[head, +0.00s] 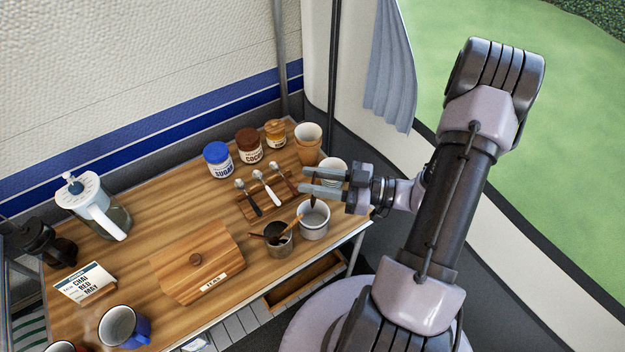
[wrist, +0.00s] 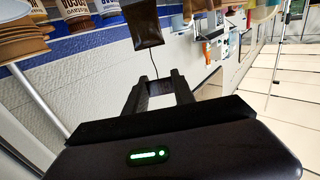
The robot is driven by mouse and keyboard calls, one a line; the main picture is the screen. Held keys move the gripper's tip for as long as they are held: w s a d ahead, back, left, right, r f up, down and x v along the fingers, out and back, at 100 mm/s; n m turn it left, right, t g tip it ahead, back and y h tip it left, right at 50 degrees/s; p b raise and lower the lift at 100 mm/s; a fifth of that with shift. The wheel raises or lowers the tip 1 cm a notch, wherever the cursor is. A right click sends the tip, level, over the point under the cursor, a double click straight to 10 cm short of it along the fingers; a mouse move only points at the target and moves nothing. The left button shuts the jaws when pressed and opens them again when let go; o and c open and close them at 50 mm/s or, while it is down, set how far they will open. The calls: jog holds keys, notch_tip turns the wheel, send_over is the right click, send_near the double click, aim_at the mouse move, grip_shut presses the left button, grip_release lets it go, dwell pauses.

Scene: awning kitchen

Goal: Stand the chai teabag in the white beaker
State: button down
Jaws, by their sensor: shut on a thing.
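The dark brown teabag (wrist: 142,22) hangs from a thin string that runs to between my fingertips (wrist: 160,90) in the wrist view. In the head view the dark teabag (head: 313,200) hangs just below the fingers, in front of the mouth of a pale grey-white pot (head: 313,222). I cannot tell whether it is above the pot or partly inside. A white beaker (head: 333,168) stands behind my fingers, partly hidden by them.
A metal cup (head: 279,242) with dark contents stands close left of the pot. Spoons lie on a wooden rest (head: 281,204). Jars (head: 218,160) and tan cups (head: 307,150) stand behind. A lidded wooden box (head: 197,270) and a "CHAI RED MAY" card (head: 83,282) stand left.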

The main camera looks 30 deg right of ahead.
aim_at(313, 201)
notch_tip(313, 201, down, 3)
jog(key=b, duration=0.2)
jog(key=shift+r+b, duration=0.1)
jog(key=shift+b, duration=0.3)
jog(key=shift+f+b, duration=0.8)
jog(key=shift+f, duration=2.05)
jog(key=c, duration=1)
grip_release()
jog(key=shift+o, duration=0.2)
